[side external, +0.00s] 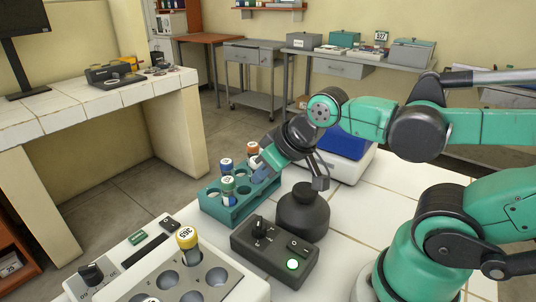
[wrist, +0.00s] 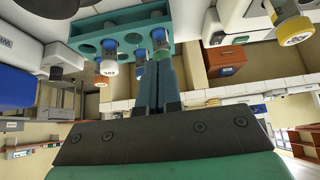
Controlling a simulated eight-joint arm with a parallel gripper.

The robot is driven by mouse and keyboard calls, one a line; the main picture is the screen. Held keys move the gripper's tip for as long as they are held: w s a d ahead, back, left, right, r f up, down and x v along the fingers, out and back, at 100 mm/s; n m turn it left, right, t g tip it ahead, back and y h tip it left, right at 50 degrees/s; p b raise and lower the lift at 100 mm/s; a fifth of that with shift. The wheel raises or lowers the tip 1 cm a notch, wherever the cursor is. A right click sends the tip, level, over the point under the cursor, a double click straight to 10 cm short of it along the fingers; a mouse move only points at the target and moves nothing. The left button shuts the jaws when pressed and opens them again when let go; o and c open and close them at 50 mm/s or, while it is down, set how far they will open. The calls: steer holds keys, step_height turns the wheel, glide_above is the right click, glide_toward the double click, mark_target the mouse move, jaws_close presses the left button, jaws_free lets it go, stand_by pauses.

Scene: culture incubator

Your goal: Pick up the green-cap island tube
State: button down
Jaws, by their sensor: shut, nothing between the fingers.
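The green-cap tube (side external: 228,186) stands upright in the front part of the teal rack (side external: 240,210) in the side view. My gripper (side external: 260,170) is shut and empty, reaching down over the right part of the rack, to the right of the green-cap tube and apart from it. In the wrist view my gripper (wrist: 158,62) points toward the rack (wrist: 88,30), with several tubes around its fingertips. Which of them has the green cap is hard to tell there.
A yellow-cap tube (side external: 187,238) stands in the grey block in front.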

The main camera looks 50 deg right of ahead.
mark_target(228, 180)
steer(key=shift+c, duration=1.8)
jaws_free()
steer(key=w+g, duration=0.1)
steer(key=w, duration=0.1)
steer(key=w+f+m+g, duration=0.1)
steer(key=w, duration=0.1)
steer(key=w+m+g, duration=0.1)
steer(key=w, duration=0.2)
steer(key=shift+w+f+g+h, duration=0.1)
steer(key=shift+f+g+h, duration=0.2)
steer(key=shift+f+g, duration=0.1)
steer(key=shift+w+f, duration=0.5)
steer(key=shift+f, duration=0.2)
steer(key=shift+x, duration=2.45)
